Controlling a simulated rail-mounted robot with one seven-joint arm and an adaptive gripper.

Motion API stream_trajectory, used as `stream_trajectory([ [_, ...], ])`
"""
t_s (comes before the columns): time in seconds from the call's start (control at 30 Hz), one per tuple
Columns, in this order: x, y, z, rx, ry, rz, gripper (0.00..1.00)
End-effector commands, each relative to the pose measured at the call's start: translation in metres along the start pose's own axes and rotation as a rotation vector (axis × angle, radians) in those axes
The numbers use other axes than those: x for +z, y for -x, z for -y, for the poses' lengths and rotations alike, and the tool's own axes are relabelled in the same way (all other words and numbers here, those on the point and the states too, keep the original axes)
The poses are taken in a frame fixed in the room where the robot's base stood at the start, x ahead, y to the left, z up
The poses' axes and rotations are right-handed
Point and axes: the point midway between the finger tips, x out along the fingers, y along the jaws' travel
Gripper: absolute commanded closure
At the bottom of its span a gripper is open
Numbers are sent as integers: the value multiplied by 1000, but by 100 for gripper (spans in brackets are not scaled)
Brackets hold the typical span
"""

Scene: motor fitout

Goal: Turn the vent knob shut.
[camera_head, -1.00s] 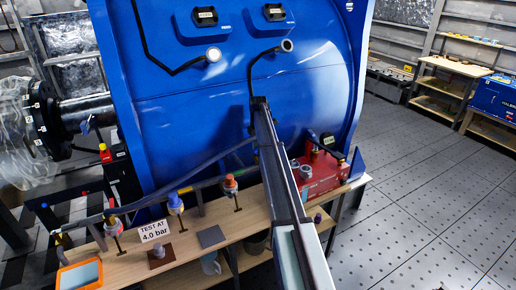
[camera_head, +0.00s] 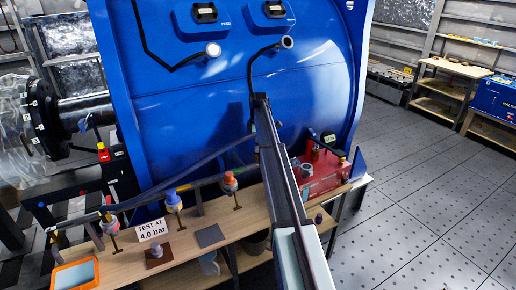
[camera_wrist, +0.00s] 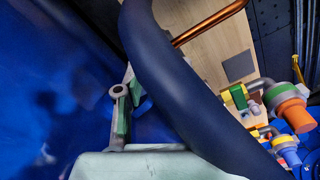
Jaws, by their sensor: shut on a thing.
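In the wrist view my gripper (camera_wrist: 128,110) reaches up from the pale housing at the bottom, with a green-padded finger showing. A thick dark blue hose (camera_wrist: 165,75) crosses close to the camera and hides the right side of the gripper. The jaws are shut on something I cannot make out. In the head view my arm hides the gripper, in front of the big blue motor (camera_head: 200,110). I cannot pick out the vent knob for certain. Fittings with an orange cap (camera_wrist: 292,112) and a blue cap (camera_wrist: 285,145) show at the right of the wrist view.
A wooden bench (camera_head: 215,260) holds a "TEST AT 4.0 bar" sign (camera_head: 151,230), an orange-framed tablet (camera_head: 75,275) and a red unit (camera_head: 325,175) with a gauge. A pipe with capped fittings runs along the bench. The floor at right (camera_head: 440,200) is free.

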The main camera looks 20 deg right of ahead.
Motion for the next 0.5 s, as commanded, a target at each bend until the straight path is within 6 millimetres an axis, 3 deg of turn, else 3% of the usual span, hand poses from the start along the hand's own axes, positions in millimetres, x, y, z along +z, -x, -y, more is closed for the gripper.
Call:
stream_trajectory([
  [0.5,0,-2,2,-3,-492,1,96],
])
